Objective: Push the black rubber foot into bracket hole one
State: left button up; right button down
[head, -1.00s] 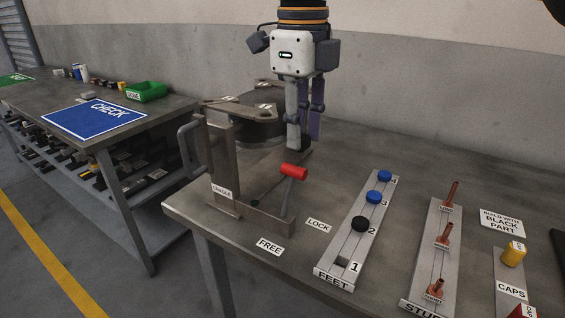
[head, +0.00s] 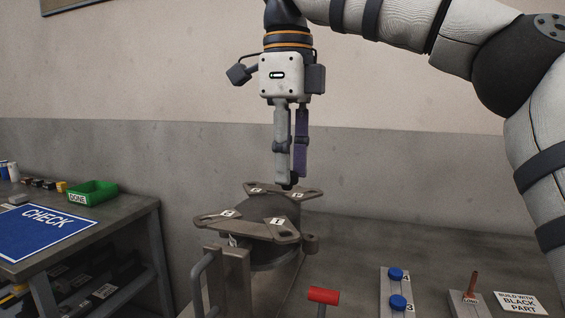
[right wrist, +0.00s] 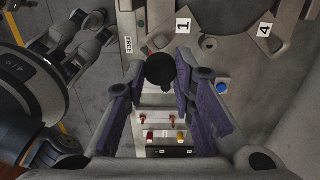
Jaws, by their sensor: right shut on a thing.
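The black rubber foot (head: 289,186) is at the tips of my right gripper (head: 289,178). The right wrist view shows this round foot (right wrist: 160,68) between the two purple-padded fingers, which are shut on it. The gripper points down above the dark compressor (head: 270,208). The near bracket (head: 245,226) carries label 1 (head: 277,221) at its right end; label 1 (right wrist: 182,26) also shows beyond the foot in the right wrist view. I cannot make out hole one clearly. My left gripper (right wrist: 84,28) shows at the upper left of the right wrist view, its fingers apart and empty.
A red-handled lever (head: 323,296) stands in front of the compressor. The feet strip (head: 387,285) holds blue feet (head: 396,274) at 3 and 4. A stud strip (head: 468,300) is to its right. A green DONE bin (head: 92,192) and blue CHECK mat (head: 45,230) lie left.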

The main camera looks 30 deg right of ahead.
jog(key=shift+a+f, duration=0.1)
jog(key=shift+f, duration=2.85)
jog(key=shift+f, duration=1)
jog(key=c, duration=1.3)
grip_release()
jog(key=shift+w, duration=0.1)
notch_tip(320, 180, up, 12)
